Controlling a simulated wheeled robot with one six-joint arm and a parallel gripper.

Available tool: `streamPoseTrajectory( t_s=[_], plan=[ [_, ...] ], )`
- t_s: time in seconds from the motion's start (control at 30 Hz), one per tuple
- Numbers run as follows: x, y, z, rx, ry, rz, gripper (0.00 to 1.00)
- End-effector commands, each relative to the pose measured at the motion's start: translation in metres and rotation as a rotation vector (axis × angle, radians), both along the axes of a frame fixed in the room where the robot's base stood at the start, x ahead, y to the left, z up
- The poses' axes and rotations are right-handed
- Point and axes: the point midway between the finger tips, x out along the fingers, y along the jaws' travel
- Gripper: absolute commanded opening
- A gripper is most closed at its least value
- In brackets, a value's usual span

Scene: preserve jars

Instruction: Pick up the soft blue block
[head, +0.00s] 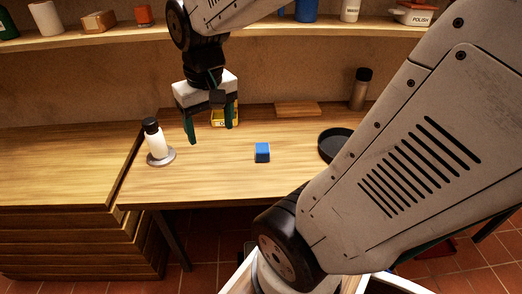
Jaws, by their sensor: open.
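The soft blue block (262,152) is a small blue cube sitting on the wooden table (212,185) near the middle of the head view. Nothing touches it. My gripper (209,133) has green fingers that point down, spread apart and empty. It appears to be up and to the left of the block in the picture, clear of it. My arm does not hide the block.
A white bottle with a black cap (155,139) stands on a grey disc at left. A yellow box (224,117) is behind my gripper. A wooden board (298,109), a brown jar (360,88) and a black pan (334,144) are at back right. Table around the block is clear.

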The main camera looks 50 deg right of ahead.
Motion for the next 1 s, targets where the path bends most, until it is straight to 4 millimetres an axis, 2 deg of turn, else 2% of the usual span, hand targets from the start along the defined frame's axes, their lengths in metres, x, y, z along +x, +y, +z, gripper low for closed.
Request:
streamPoseTrajectory(
  t_s=[0.03, 0.2, 0.4, 0.5, 0.6, 0.7, 1.0],
  plan=[
    [0.013, -0.023, -0.013, 0.006, 0.018, -0.067, 0.71],
    [0.046, -0.097, -0.059, 0.018, 0.039, -0.259, 0.71],
    [0.055, -0.181, -0.124, 0.033, 0.058, -0.456, 0.71],
    [0.052, -0.21, -0.15, 0.038, 0.062, -0.525, 0.71],
    [0.048, -0.228, -0.167, 0.041, 0.065, -0.568, 0.71],
    [0.046, -0.236, -0.178, 0.042, 0.066, -0.589, 0.71],
    [0.043, -0.236, -0.212, 0.044, 0.069, -0.594, 0.71]
  ],
)
